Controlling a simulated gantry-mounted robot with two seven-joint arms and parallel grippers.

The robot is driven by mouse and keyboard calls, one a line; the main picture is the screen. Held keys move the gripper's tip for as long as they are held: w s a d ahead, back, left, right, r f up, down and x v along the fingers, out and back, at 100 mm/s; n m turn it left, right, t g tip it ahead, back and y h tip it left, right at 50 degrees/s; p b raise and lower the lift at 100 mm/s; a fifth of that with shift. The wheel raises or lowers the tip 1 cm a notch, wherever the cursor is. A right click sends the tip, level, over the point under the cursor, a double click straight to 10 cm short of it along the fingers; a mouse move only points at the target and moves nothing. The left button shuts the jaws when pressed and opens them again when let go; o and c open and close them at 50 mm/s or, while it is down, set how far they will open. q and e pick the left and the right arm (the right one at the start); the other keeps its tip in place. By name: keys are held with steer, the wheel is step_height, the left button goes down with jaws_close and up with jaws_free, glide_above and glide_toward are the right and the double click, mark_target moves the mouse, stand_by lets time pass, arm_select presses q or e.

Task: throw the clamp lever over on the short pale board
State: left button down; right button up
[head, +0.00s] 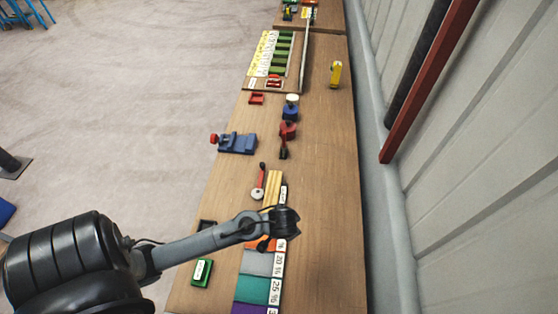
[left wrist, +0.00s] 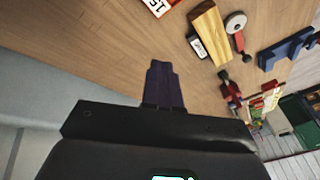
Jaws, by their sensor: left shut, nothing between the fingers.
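The short pale board (head: 272,188) lies along the middle of the table, just beyond my left gripper. A lever (head: 260,180) with a red handle and a pale round end lies beside the board's left edge. It also shows in the left wrist view (left wrist: 236,24); I cannot tell whether it is fixed to the board. My left gripper (head: 268,242) is shut and empty; in the left wrist view its fingers (left wrist: 164,72) are together, apart from the board. My right gripper is not in view.
Coloured panels (head: 258,264) with number labels lie near my left gripper, and a green box (head: 202,271) is left of them. Beyond the board are a red clamp-like piece (head: 288,131), a blue vise (head: 238,143) and a yellow object (head: 335,74). The table's right side is mostly clear.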

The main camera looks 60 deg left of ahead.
mark_target(260, 180)
arm_select(q)
steer(key=w+a+f+n+y+b, duration=0.1)
steer(key=w+a+f+n+b, duration=0.1)
steer(key=w+a, duration=0.2)
steer(key=w+a+f+n+y+b, duration=0.1)
steer(key=w+a+f+b, duration=0.1)
steer(key=a, duration=0.8)
steer(key=w+a+f+n+g+y+b, duration=0.1)
steer(key=w+a+f+n+y+b, duration=0.1)
steer(key=w+a, duration=0.3)
steer(key=shift+w+a+n+b, duration=0.3)
steer(key=shift+a+b, duration=0.05)
steer(key=shift+a, duration=0.85)
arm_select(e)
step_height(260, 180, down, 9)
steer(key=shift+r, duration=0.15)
